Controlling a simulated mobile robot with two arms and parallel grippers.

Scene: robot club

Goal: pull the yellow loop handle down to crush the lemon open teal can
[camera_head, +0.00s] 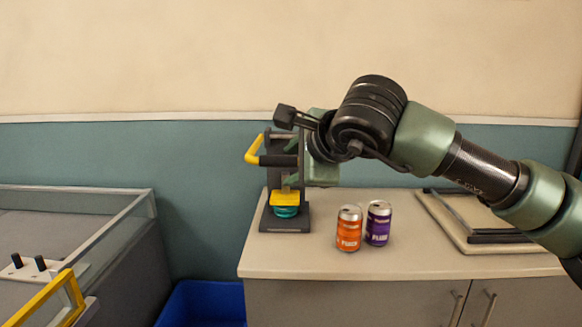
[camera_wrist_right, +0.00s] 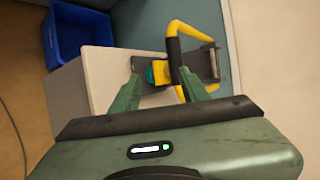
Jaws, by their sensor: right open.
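The can crusher (camera_head: 273,217) stands at the left end of the counter, with its yellow loop handle (camera_head: 253,152) raised and pointing left. A yellow press block (camera_head: 285,197) sits just above the teal can (camera_head: 286,212), of which only a short part shows. My right gripper (camera_head: 293,178) is at the crusher, its fingers partly hidden there. In the right wrist view my right gripper (camera_wrist_right: 159,72) is open and empty. The loop handle (camera_wrist_right: 173,48) passes close to its right fingertip; I cannot tell whether they touch. The teal can (camera_wrist_right: 150,75) shows beyond the fingers. My left gripper is out of view.
An orange can (camera_head: 348,230) and a purple can (camera_head: 378,224) stand on the counter (camera_head: 300,262) right of the crusher. A dark frame on a board (camera_head: 470,222) lies farther right. A blue bin (camera_head: 203,302) and a glass-sided case (camera_head: 100,207) are at the left.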

